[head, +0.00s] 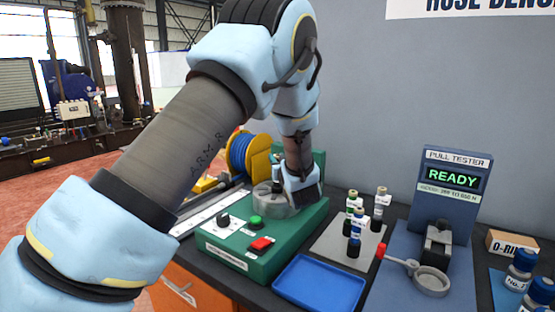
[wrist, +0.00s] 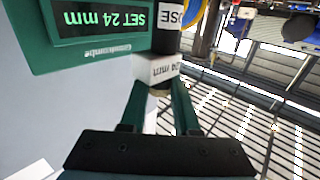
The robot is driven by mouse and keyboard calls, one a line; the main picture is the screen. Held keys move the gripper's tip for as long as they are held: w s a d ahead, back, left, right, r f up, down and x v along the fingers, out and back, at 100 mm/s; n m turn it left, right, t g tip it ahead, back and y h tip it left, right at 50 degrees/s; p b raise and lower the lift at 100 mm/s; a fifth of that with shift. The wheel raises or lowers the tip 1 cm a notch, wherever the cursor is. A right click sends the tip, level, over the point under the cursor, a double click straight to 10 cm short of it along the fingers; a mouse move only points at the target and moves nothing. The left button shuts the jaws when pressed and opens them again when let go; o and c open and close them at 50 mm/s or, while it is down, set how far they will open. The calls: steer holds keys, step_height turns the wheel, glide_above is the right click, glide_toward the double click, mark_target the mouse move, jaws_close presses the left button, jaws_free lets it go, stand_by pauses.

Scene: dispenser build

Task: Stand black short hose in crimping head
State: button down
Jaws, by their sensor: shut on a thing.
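The wrist view is upside down. My gripper (wrist: 158,95) is shut on the black short hose (wrist: 167,42), a black tube with a white label and a white "24 mm" tag between the green fingers. In the head view my gripper (head: 298,190) is over the green crimping machine (head: 230,250), beside the clear round guard (head: 270,200) at the crimping head. The hose is hidden there behind my wrist and the guard. I cannot tell whether its lower end touches the head. A display reading "SET 24 mm" (wrist: 105,17) is close to the hose in the wrist view.
A blue tray (head: 320,285) lies empty right of the machine. Several labelled hose fittings stand on a grey plate (head: 335,245). The pull tester (head: 450,190) reads "READY" further right. A yellow reel with blue hose (head: 243,153) is behind the machine.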

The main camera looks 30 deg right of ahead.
steer(key=shift+f, duration=0.25)
steer(key=c, duration=0.9)
jaws_free()
steer(key=shift+b+v, duration=0.65)
steer(key=shift+v, duration=4.9)
